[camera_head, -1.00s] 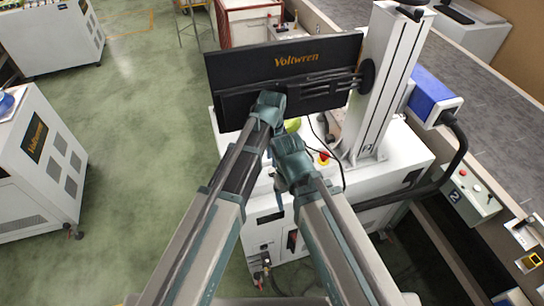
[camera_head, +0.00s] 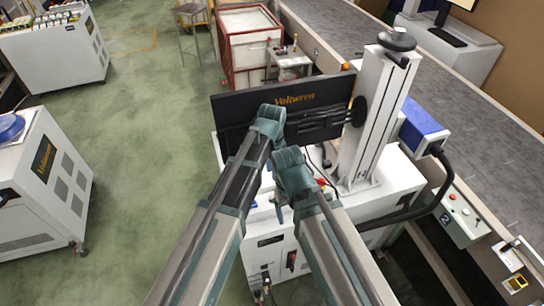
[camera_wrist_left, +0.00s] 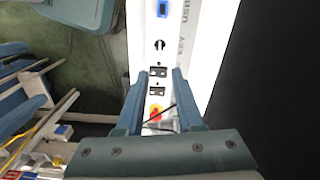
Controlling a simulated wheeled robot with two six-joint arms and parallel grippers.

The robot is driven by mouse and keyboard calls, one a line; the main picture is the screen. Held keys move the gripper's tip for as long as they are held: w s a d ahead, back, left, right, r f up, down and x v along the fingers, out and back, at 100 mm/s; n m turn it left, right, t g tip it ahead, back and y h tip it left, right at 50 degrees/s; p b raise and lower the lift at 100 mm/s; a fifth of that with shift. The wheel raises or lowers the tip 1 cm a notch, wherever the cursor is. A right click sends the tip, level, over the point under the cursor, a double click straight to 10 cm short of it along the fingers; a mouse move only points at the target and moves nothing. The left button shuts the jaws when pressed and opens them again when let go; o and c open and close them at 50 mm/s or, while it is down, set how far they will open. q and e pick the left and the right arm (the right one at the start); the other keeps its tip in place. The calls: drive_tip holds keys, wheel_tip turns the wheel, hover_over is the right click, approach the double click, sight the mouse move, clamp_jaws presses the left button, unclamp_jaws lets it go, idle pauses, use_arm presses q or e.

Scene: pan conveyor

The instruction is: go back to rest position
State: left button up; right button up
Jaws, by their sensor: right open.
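My two arms reach forward over the white machine. My left gripper (camera_wrist_left: 160,95) shows in the left wrist view with its two fingers apart and nothing held between them. In the head view its wrist is in front of the black Voltwren screen, and its fingers are hidden. My right gripper (camera_head: 281,202) is lower in the head view, close beside the left wrist. It is mostly hidden by its own wrist, and no held object shows.
The black screen (camera_head: 245,108) and a white column (camera_head: 372,130) stand close ahead on the white machine (camera_head: 395,183). A red knob (camera_wrist_left: 155,112) shows beyond the left fingers. A grey conveyor (camera_head: 450,115) runs at right. Green floor (camera_head: 140,130) is clear at left.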

use_arm(q)
drive_tip(key=s+a+n, duration=0.5)
drive_tip(key=a+n, duration=0.1)
drive_tip(key=a, duration=0.3)
drive_tip(key=s+a+n, duration=0.6)
drive_tip(key=a+n, duration=0.1)
drive_tip(key=a, duration=0.1)
drive_tip(key=s+d+f+m+y+b, duration=0.1)
drive_tip(key=s+d+m, duration=0.3)
drive_tip(key=d, duration=0.7)
drive_tip(key=shift+s+f+b, duration=0.6)
drive_tip(key=shift+s+b, duration=0.05)
